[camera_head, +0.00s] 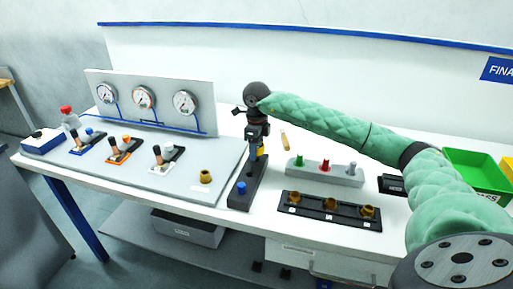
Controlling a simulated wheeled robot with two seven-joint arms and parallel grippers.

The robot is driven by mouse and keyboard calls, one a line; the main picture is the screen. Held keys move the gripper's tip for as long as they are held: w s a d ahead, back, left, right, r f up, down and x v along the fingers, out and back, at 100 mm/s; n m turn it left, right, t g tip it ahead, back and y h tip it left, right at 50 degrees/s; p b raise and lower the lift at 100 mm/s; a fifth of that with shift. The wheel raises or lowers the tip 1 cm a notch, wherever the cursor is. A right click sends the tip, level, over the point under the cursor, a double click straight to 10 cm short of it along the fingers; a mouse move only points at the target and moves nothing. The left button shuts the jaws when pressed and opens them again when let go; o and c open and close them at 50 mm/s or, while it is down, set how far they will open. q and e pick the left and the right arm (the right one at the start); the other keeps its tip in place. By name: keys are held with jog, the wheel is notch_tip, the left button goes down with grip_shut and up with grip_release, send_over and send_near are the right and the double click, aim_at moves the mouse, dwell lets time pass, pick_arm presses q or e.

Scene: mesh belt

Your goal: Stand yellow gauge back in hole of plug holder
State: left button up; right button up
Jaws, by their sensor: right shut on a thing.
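My right gripper (256,157) points down and is shut on the yellow gauge (261,151), of which only a small yellow patch shows beside the dark fingers. The gripper is over the far part of a long black block (238,202), which looks like the plug holder. A blue plug (241,187) stands in the near part of this block. The gripper hides the block's far hole, and I cannot tell whether the gauge's lower end is above it or in it. My left gripper is not in view.
A grey block (325,174) with green, red and grey knobs stands right of the holder. A black tray (330,211) with brass fittings lies in front of it. A grey board with gauges (151,101) is at the left. A green bin (476,170) is at the far right.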

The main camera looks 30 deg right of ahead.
dwell(0.4)
dwell(0.5)
jog(key=shift+b, duration=0.4)
jog(key=shift+b, duration=0.3)
dwell(0.6)
jog(key=shift+f+b, duration=0.95)
jog(key=shift+f, duration=0.3)
jog(key=o, duration=1.2)
